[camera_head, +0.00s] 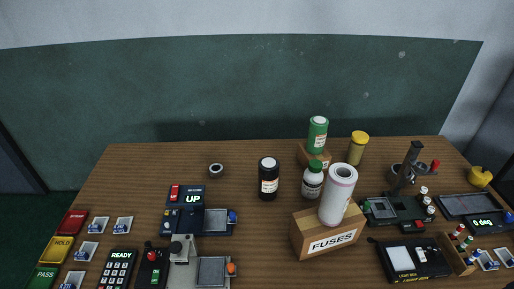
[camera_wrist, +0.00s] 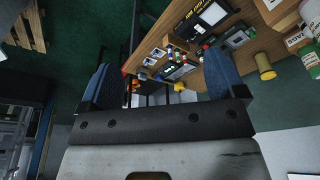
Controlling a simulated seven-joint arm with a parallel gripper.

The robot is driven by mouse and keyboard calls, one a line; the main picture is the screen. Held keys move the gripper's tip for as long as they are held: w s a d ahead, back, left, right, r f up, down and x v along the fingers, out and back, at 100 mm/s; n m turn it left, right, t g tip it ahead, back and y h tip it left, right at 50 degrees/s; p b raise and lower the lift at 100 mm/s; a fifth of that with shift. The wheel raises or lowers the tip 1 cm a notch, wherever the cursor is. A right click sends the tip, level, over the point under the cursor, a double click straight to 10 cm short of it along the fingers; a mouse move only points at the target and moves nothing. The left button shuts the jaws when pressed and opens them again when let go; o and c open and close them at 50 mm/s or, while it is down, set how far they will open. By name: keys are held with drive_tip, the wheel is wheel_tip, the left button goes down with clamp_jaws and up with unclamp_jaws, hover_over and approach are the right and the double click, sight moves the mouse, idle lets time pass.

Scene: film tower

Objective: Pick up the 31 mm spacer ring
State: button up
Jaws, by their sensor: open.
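A small short ring (camera_head: 216,170) with a pale rim and a dark centre stands on the wooden table (camera_head: 140,175), towards the back left of the middle. It looks like the spacer ring; its size cannot be read. I cannot make it out in the wrist view. My gripper (camera_wrist: 157,62) shows in the wrist view with its two blue fingers wide apart and nothing between them. It is away from the ring, and it does not show in the head view.
A dark bottle (camera_head: 268,180) stands right of the ring. The "UP" device (camera_head: 190,196) lies in front of it. A FUSES box (camera_head: 330,238) with a white roll (camera_head: 338,195) stands right of centre. The table around and left of the ring is clear.

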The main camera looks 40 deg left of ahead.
drive_tip(key=w+a+f+n+t+y, duration=0.1)
drive_tip(key=w+a+n+t+y, duration=0.15)
drive_tip(key=w+a+n, duration=1.45)
drive_tip(key=w+a+f+n+t+y, duration=0.15)
drive_tip(key=w+a+n, duration=0.35)
drive_tip(key=a, duration=0.6)
drive_tip(key=w+a+f+n+t+y, duration=0.1)
drive_tip(key=w+a+f+n, duration=0.3)
drive_tip(key=a, duration=0.7)
drive_tip(key=s+a+f+n+g+y, duration=0.15)
drive_tip(key=s+a+f+n, duration=0.35)
drive_tip(key=a, duration=0.6)
drive_tip(key=s+a+f+n+y, duration=0.1)
drive_tip(key=a+f+n+y, duration=0.15)
drive_tip(key=a+n, duration=0.65)
drive_tip(key=s+a+f+n+g+y, duration=0.1)
drive_tip(key=s+a+f+n+y, duration=0.25)
drive_tip(key=a, duration=0.95)
drive_tip(key=s+a+f+n, duration=0.2)
drive_tip(key=f, duration=0.2)
drive_tip(key=s+a+f+n+g, duration=0.1)
drive_tip(key=s+a+f+n, duration=0.1)
drive_tip(key=f, duration=0.3)
drive_tip(key=s+a+f+n+g+y, duration=0.1)
drive_tip(key=s+f+n, duration=0.1)
drive_tip(key=f+n, duration=0.2)
drive_tip(key=shift+s+a+f, duration=0.25)
drive_tip(key=shift+a+f, duration=0.15)
drive_tip(key=shift+f, duration=0.3)
